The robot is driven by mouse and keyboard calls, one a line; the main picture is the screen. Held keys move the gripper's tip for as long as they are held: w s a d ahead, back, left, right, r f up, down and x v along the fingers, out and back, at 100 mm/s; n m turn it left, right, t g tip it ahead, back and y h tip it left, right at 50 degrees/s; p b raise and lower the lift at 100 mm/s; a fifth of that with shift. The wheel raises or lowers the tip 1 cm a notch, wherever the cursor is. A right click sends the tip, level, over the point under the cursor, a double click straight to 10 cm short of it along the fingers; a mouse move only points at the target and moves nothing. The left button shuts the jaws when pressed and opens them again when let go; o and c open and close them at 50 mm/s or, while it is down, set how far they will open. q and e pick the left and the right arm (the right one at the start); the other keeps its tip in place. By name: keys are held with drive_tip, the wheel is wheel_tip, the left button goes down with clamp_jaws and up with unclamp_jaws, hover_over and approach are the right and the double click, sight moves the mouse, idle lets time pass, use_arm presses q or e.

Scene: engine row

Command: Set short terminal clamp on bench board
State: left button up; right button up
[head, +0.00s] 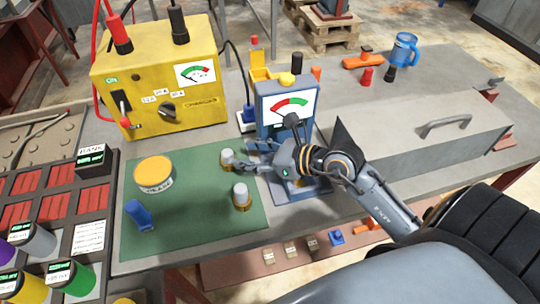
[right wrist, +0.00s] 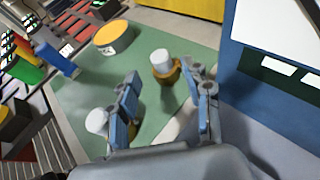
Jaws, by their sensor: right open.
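Two small terminal clamps with brass bases and pale caps stand upright on the green mat. The farther clamp (head: 227,158) looks shorter than the nearer clamp (head: 240,195). My right gripper (head: 247,160) is open and empty, low over the mat's right side, pointing left at the farther clamp. In the right wrist view, that clamp (right wrist: 162,68) stands ahead of the gap between the fingers (right wrist: 165,103), apart from them. The other clamp (right wrist: 98,122) is outside the left finger, partly hidden by it. I cannot tell which surface is the bench board; the green mat (head: 180,225) is a flat board-like sheet. My left gripper is not in view.
A grease tin (head: 155,178) and a blue piece (head: 138,215) stand on the mat. A yellow charger (head: 150,75) is behind it, and a blue meter stand (head: 287,110) is close beside my right gripper. A rack (head: 93,200) borders the left. The mat's front is clear.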

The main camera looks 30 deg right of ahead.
drive_tip(key=b+v, duration=0.1)
drive_tip(key=v, duration=0.6)
drive_tip(key=shift+r, duration=0.1)
